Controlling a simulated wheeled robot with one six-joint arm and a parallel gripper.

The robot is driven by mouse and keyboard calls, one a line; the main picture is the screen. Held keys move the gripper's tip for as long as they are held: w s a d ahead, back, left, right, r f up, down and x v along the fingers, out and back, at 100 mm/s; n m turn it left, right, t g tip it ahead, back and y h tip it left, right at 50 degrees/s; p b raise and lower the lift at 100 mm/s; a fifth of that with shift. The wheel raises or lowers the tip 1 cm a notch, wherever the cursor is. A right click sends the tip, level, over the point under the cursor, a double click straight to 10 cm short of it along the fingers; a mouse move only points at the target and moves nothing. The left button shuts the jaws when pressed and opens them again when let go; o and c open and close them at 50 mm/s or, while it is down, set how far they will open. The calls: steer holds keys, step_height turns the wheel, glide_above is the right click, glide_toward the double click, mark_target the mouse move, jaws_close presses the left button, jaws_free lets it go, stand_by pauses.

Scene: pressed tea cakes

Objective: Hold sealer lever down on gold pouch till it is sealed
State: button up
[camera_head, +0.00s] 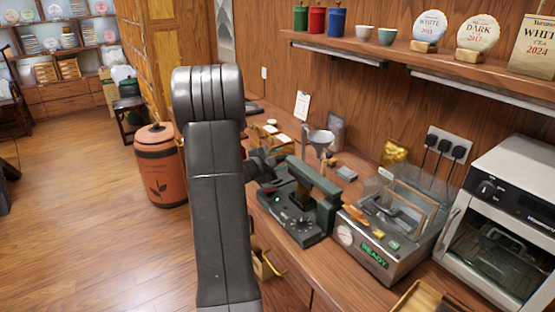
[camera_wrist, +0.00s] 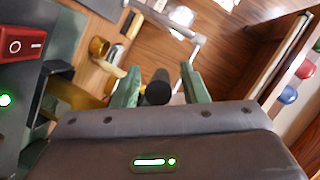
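The dark green sealer (camera_head: 297,222) stands on the wooden counter with a small green light on. Its lever (camera_head: 313,176) is a green arm that looks raised above the base. My gripper (camera_head: 263,160) is at the lever's front end, partly hidden by my arm. In the wrist view, my gripper's green fingers (camera_wrist: 160,88) are apart, with a black knob (camera_wrist: 157,90) between them. A gap shows at the right finger; contact on the left is unclear. Another gold pouch (camera_head: 395,152) stands by the wall.
A grey machine reading READY (camera_head: 372,255) stands right of the sealer, with an oven (camera_head: 503,215) beyond it. A funnel (camera_head: 320,140) and small items stand behind. An orange canister (camera_head: 160,170) is on the floor at left. A shelf (camera_head: 400,60) runs above.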

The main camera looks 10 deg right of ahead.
jaws_close()
steer(key=shift+r+m+b, duration=0.4)
steer(key=shift+r+b, duration=0.25)
steer(key=shift+r, duration=0.15)
steer(key=s+d+r+m+t+h+b, duration=0.1)
steer(key=s+d+r+m+b, duration=0.1)
steer(key=s+r+m+b, duration=0.4)
steer(key=s+d+r+m+t+h+b, duration=0.2)
steer(key=s+r+m+b, duration=0.4)
steer(key=s+r+b, duration=0.3)
steer(key=shift+d+r+h, duration=0.3)
steer(key=shift+d+r, duration=0.45)
steer(key=shift+r, duration=1.3)
